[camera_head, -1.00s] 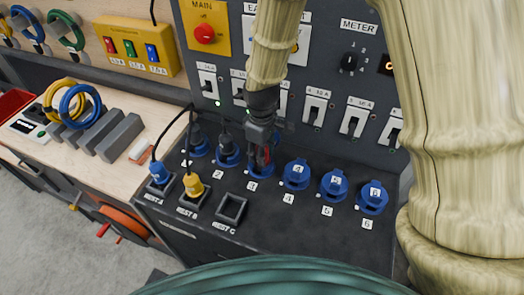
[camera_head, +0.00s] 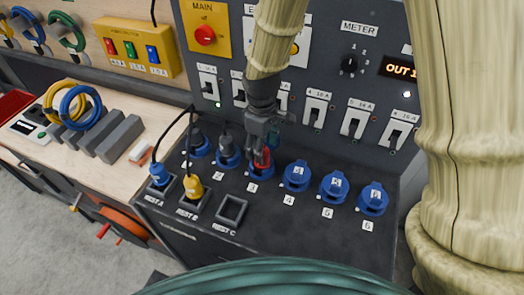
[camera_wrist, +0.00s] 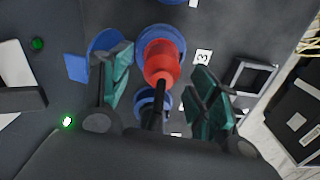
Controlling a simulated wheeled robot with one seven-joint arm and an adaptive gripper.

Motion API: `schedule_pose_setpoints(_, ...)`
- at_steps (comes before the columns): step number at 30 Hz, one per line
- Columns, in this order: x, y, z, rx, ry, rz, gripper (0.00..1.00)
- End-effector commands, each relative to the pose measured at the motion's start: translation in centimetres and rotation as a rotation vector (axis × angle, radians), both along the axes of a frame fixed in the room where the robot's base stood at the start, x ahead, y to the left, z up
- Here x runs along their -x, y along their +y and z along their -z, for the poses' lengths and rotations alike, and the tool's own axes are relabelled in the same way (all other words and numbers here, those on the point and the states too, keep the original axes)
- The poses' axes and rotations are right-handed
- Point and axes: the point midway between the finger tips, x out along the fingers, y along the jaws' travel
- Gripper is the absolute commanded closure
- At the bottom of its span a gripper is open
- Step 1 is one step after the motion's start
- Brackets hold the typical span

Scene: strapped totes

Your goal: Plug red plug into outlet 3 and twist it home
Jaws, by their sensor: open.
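The red plug (camera_head: 262,158) stands in the blue socket of outlet 3 (camera_head: 263,174), beside the label 3. In the wrist view the red plug (camera_wrist: 161,62) sits inside the round blue rim of outlet 3 (camera_wrist: 181,44), its black cable running toward the camera. Whether it is twisted home cannot be told. My gripper (camera_head: 262,142) is just above the plug. In the wrist view my gripper (camera_wrist: 162,85) is open, its teal fingers spread on either side of the plug and cable, with gaps showing on both sides.
Outlets 1 (camera_head: 197,147) and 2 (camera_head: 228,154) hold dark plugs with cables. Outlets 4 (camera_head: 296,176), 5 (camera_head: 333,186) and 6 (camera_head: 373,199) have blue lids. A blue plug (camera_head: 160,174) and yellow plug (camera_head: 194,187) stand in rests A and B; rest C (camera_head: 232,209) is empty.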

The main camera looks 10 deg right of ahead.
Motion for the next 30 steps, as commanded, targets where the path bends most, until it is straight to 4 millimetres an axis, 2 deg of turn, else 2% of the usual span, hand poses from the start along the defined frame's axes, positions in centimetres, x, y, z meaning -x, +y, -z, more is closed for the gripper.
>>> schedule_pose_setpoints(12,-0.1,0.0,-6.5,-0.001,-0.004,0.000,0.40)
schedule_pose_setpoints(18,-0.1,0.0,-8.1,-0.001,-0.002,0.000,0.40)
schedule_pose_setpoints(26,0.0,0.0,-8.6,-0.001,-0.001,0.000,0.40)
schedule_pose_setpoints(30,-0.1,0.0,-10.2,0.000,-0.001,0.000,0.40)
